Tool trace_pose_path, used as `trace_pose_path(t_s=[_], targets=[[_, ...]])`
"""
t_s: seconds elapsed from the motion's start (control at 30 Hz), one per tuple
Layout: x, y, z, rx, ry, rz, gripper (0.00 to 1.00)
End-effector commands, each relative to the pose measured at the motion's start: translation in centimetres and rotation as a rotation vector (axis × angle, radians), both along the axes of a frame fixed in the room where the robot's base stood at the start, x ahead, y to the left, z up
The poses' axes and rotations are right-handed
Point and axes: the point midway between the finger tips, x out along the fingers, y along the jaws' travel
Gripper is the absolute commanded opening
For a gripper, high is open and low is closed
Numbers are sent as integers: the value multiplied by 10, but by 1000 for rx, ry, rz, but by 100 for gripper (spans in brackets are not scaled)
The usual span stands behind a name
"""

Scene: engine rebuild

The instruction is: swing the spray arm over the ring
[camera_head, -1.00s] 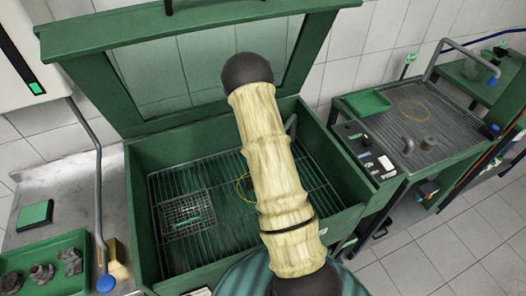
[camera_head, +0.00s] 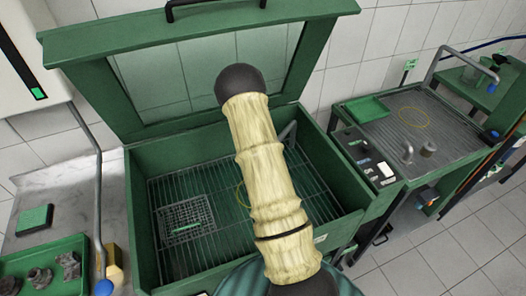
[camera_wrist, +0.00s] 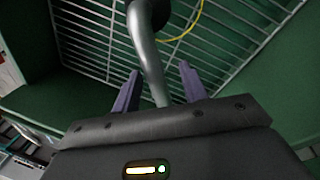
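The spray arm (camera_wrist: 152,55) is a grey bent tube with a dark round end at the top of the wrist view. A small part of it shows at the tub's back right in the head view (camera_head: 289,133). The ring (camera_head: 241,194) is a thin yellow circle on the wire grate, partly behind my arm; its edge shows in the wrist view (camera_wrist: 187,27). My gripper (camera_wrist: 160,88) is open, with its two purple fingers on either side of the tube in the picture. Gaps show beside the tube; I cannot tell the depth. My arm hides the gripper in the head view.
The green washer tub (camera_head: 140,225) has its windowed lid (camera_head: 190,30) raised behind. A mesh basket (camera_head: 186,220) lies on the grate at left. A bench at right bears another yellow ring (camera_head: 414,118) and a bent pipe. A green parts tray (camera_head: 70,243) is at left.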

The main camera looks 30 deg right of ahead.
Motion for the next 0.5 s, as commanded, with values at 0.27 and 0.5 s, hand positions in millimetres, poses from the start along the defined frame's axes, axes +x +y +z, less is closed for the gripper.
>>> trace_pose_path(t_s=[0.27,0.5], targets=[[0,0,4,-1,2,0,43],[7,3,37,-1,-2,1,43]])
